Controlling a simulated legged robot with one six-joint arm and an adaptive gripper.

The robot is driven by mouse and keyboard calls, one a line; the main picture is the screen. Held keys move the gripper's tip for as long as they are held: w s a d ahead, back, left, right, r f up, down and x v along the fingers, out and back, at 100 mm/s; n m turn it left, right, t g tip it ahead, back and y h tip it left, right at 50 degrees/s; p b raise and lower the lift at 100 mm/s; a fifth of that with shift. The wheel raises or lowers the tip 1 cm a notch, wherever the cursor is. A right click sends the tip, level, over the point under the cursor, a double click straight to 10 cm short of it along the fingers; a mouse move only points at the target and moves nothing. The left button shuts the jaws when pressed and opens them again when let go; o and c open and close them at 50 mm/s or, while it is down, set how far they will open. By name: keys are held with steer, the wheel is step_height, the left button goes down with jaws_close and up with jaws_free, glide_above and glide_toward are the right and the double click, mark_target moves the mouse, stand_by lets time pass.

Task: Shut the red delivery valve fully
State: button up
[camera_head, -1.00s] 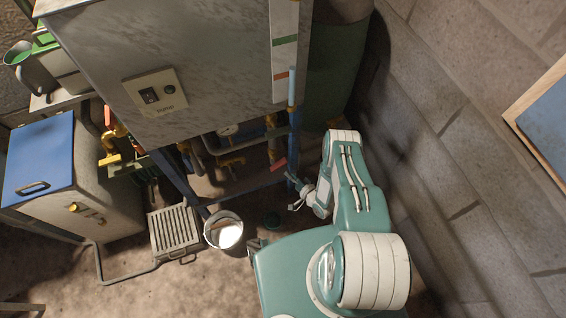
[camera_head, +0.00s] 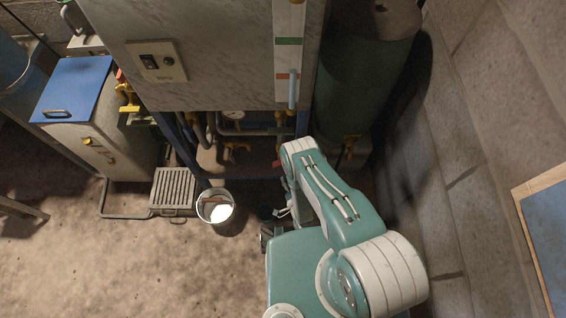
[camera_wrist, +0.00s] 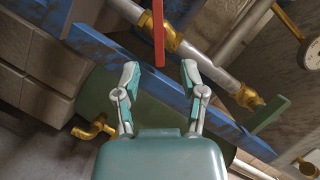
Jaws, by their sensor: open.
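The red valve lever (camera_wrist: 158,32) is a long flat bar on brass pipework in the wrist view, coming down from the top edge. My gripper (camera_wrist: 160,70) is open, its two fingers on either side of the lever's lower end in the picture. I cannot tell whether that end is between the pads in depth. No touch shows. In the head view, a small bit of red lever (camera_head: 277,164) shows beside my arm under the grey cabinet. My gripper (camera_head: 282,212) is mostly hidden there by my arm.
A blue frame bar (camera_wrist: 225,125) crosses behind the fingers. A green lever (camera_wrist: 270,115) and gauge (camera_wrist: 312,54) are at right, a brass tap (camera_wrist: 93,128) at lower left. A metal bucket (camera_head: 216,206) stands on the floor. A green tank (camera_head: 362,85) stands right of the cabinet.

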steer(key=x, duration=0.9)
steer(key=shift+w+d, duration=0.2)
steer(key=shift+d, duration=0.1)
steer(key=shift+w+a+f, duration=0.2)
steer(key=shift+w+a, duration=0.05)
steer(key=shift+w, duration=0.15)
steer(key=shift+c, duration=0.4)
steer(key=shift+d, duration=0.1)
jaws_close()
